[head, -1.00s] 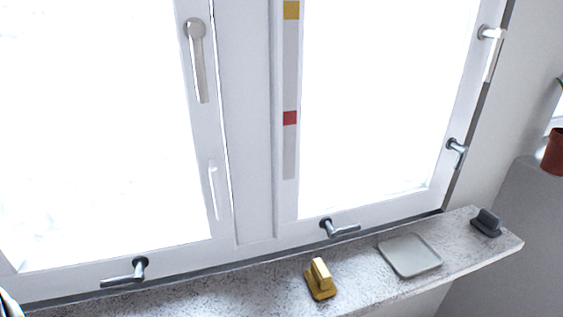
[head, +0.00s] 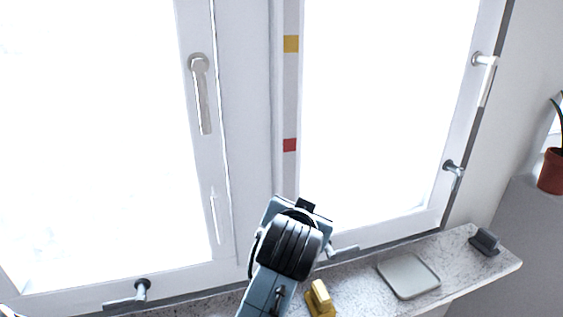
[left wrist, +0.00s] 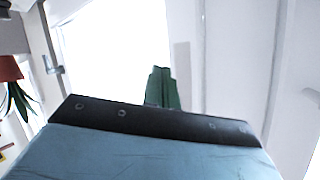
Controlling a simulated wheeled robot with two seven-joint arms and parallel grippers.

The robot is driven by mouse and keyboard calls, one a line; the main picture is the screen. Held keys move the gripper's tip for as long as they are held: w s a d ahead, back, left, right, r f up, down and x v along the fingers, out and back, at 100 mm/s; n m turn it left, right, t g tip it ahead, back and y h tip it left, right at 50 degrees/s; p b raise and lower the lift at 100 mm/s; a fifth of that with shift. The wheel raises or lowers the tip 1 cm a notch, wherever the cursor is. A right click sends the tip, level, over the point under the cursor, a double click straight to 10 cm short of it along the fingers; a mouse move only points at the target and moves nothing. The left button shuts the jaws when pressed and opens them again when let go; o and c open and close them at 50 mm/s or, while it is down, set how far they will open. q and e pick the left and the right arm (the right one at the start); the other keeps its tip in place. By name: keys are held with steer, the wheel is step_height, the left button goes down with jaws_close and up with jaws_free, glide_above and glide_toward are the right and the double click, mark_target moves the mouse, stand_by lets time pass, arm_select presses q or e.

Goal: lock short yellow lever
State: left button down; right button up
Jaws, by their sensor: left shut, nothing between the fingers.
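The only lever-like yellow thing is a small yellow piece (head: 320,296) with an upright tab, standing on the sill in the head view. Its lower left is partly hidden by my left arm. The window's handles are silver or white; the lower middle handle (head: 345,252) is mostly hidden behind the arm. My left gripper's fingers are hidden behind its wrist in the head view. In the left wrist view its dark green fingers (left wrist: 162,90) are shut and empty, pointing at the window. I cannot tell their distance from the frame. My right gripper is not in view.
A grey square dish (head: 409,276) and a dark grey block (head: 484,242) are on the sill (head: 455,262). A strip on the window post has a yellow patch (head: 291,44) and a red patch (head: 290,145). A potted plant (head: 552,172) stands far right.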

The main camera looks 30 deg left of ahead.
arm_select(q)
step_height(320, 180, up, 28)
steer(key=w+d+n+t+y, duration=0.1)
steer(key=w+n+t+y, duration=0.1)
steer(key=n+t+y, duration=0.3)
steer(key=s+d+r+n+y, duration=0.1)
steer(key=s+r+y, duration=0.3)
steer(key=r, duration=0.5)
steer(key=s+d+r+n+g+y, duration=0.1)
steer(key=s+r+n+y, duration=0.2)
steer(key=r, duration=0.7)
steer(key=shift+s+d+g+y, duration=0.15)
steer(key=shift+s+g+y, duration=0.15)
steer(key=shift+s+y, duration=0.6)
steer(key=shift+s+r+h, duration=0.15)
steer(key=shift+s+h, duration=0.05)
steer(key=shift+h, duration=0.1)
steer(key=p+x, duration=0.5)
steer(key=x, duration=0.5)
steer(key=shift+w+a+f, duration=0.1)
steer(key=shift+a+f, duration=0.05)
steer(key=shift+f, duration=0.85)
steer(key=shift+w+a+f, duration=0.15)
steer(key=shift+a+f, duration=0.05)
steer(key=shift+f, duration=0.85)
